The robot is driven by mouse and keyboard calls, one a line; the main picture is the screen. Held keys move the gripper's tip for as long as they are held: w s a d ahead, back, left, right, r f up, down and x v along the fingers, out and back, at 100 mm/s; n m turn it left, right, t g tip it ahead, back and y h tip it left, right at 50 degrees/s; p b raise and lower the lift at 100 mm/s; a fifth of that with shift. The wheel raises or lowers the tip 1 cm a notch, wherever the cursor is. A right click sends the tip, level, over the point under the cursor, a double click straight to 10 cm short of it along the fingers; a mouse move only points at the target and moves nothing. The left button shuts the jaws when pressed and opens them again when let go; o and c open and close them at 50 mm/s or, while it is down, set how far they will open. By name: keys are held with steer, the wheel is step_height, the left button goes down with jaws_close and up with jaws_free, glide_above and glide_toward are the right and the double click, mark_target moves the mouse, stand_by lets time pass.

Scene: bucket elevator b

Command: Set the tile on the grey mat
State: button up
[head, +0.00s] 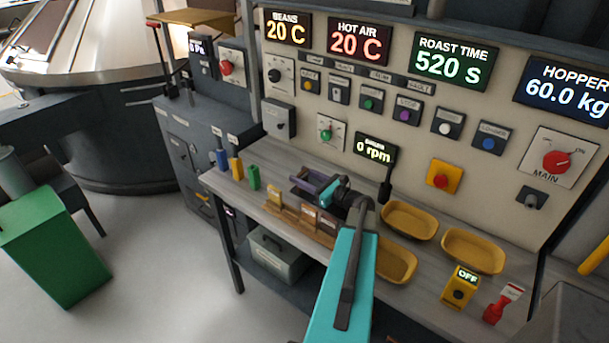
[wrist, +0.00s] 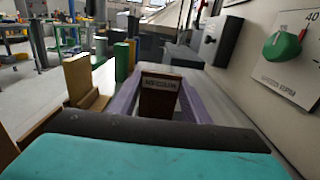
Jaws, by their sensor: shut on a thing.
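My gripper (head: 303,181) has two purple fingers and reaches over the bench at the end of my teal arm. In the wrist view its fingers (wrist: 158,82) stand on both sides of a dark brown tile (wrist: 158,102) with a pale label band, and are shut on it. The tile is upright and its label faces the wrist camera. In the head view the held tile is small, dark and hard to make out. I cannot clearly make out the grey mat in either view.
A wooden rack (head: 285,213) with a yellow tile (head: 274,195) and brown tiles (head: 308,215) lies just nearer. Blue, yellow and green blocks (head: 254,178) stand left. Yellow trays (head: 408,219) lie right. The control panel (head: 340,98) rises behind the bench.

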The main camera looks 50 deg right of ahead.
steer(key=shift+f, duration=0.2)
steer(key=o, duration=1.1)
steer(key=shift+r, duration=0.25)
steer(key=shift+s+f+b, duration=0.15)
steer(key=shift+s+b, duration=0.15)
steer(key=shift+s, duration=0.1)
steer(key=shift+s+b, duration=1.2)
steer(key=shift+s, duration=2.2)
